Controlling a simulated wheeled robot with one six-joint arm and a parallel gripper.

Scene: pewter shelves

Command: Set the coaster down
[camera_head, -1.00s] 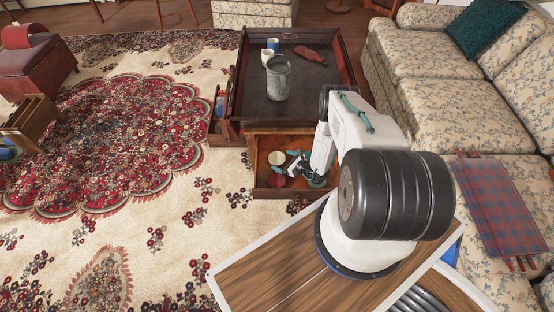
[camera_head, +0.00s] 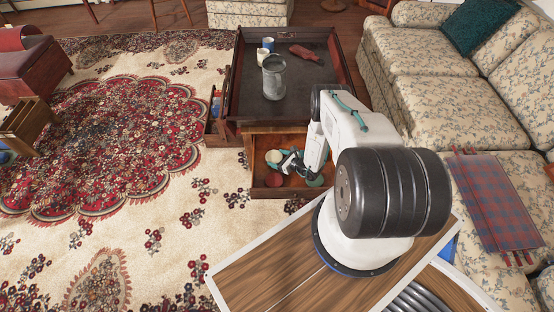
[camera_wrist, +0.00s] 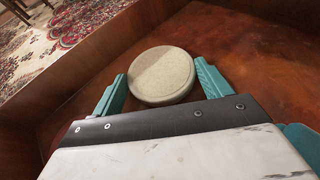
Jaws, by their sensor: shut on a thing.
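A round beige coaster (camera_wrist: 162,75) sits between the teal fingertips of my gripper (camera_wrist: 163,82) in the wrist view. The fingers are shut on its sides, and its flat face is turned to the camera. In the head view the coaster (camera_head: 273,157) is at the left inside the open wooden drawer (camera_head: 262,140), with my gripper (camera_head: 281,159) just right of it. The coaster is at or very close to the drawer floor; I cannot tell whether it touches it.
A red disc (camera_head: 273,180) and a green disc (camera_head: 316,181) lie in the drawer near its front. The dark tray-topped table (camera_head: 300,95) above holds a grey glass jar (camera_head: 274,78), cups and a red bottle (camera_head: 305,53). The sofa (camera_head: 450,100) stands at right; patterned rug lies left.

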